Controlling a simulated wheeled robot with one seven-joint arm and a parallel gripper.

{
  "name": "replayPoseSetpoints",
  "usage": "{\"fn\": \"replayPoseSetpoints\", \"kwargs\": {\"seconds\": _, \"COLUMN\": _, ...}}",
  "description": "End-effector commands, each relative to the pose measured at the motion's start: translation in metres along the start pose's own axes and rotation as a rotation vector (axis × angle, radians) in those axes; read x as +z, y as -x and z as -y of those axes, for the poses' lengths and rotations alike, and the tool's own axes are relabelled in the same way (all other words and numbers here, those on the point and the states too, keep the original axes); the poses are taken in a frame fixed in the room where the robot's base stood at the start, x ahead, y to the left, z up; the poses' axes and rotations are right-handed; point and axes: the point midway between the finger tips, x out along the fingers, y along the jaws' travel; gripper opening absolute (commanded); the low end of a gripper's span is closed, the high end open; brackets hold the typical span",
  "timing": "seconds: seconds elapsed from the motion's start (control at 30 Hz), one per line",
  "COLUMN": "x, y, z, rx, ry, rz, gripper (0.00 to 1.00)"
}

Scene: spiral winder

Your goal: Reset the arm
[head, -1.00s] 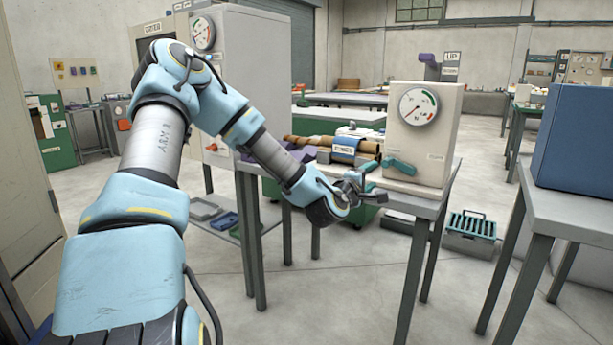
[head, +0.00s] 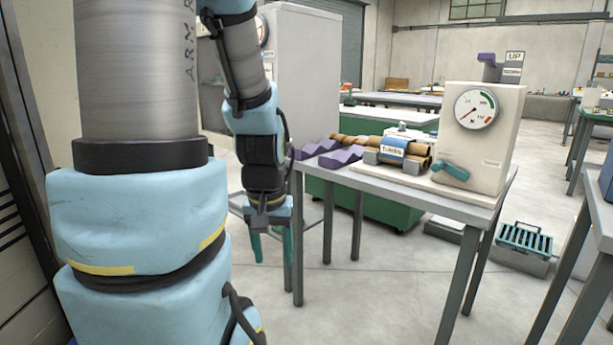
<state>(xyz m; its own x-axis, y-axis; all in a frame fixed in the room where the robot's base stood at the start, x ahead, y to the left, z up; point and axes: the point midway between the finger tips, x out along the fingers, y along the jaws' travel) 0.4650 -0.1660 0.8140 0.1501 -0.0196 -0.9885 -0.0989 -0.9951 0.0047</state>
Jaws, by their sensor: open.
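My arm, pale blue and grey, fills the left of the head view. Its wrist hangs down near the picture's middle left. My gripper (head: 270,247) points downward with its two teal fingers apart, open and empty. It hangs to the left of the grey table (head: 420,202), in front of a table leg as seen here, and touches nothing that I can make out. The upper arm hides part of the background.
On the table stand a cream machine with a dial gauge (head: 478,140) and teal handle (head: 450,170), brown rolls with a label (head: 392,149), and purple wavy blocks (head: 341,158). A teal crate (head: 525,240) sits on the floor at right. The floor before the table is clear.

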Motion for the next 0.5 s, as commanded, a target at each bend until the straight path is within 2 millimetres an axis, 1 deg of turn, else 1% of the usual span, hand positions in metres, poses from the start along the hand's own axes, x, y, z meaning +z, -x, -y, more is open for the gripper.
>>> {"fn": "replayPoseSetpoints", "kwargs": {"seconds": 0.03, "x": 0.006, "y": 0.013, "z": 0.004, "rx": -0.001, "ry": -0.002, "rz": 0.016, "gripper": 0.60}}
{"fn": "replayPoseSetpoints", "kwargs": {"seconds": 0.1, "x": 0.002, "y": 0.029, "z": 0.003, "rx": -0.001, "ry": -0.002, "rz": 0.015, "gripper": 0.60}}
{"fn": "replayPoseSetpoints", "kwargs": {"seconds": 0.27, "x": -0.003, "y": 0.059, "z": 0.002, "rx": -0.001, "ry": -0.001, "rz": 0.014, "gripper": 0.60}}
{"fn": "replayPoseSetpoints", "kwargs": {"seconds": 0.4, "x": -0.008, "y": 0.089, "z": 0.002, "rx": -0.001, "ry": -0.001, "rz": 0.014, "gripper": 0.60}}
{"fn": "replayPoseSetpoints", "kwargs": {"seconds": 0.5, "x": -0.011, "y": 0.109, "z": 0.002, "rx": -0.001, "ry": -0.001, "rz": 0.013, "gripper": 0.60}}
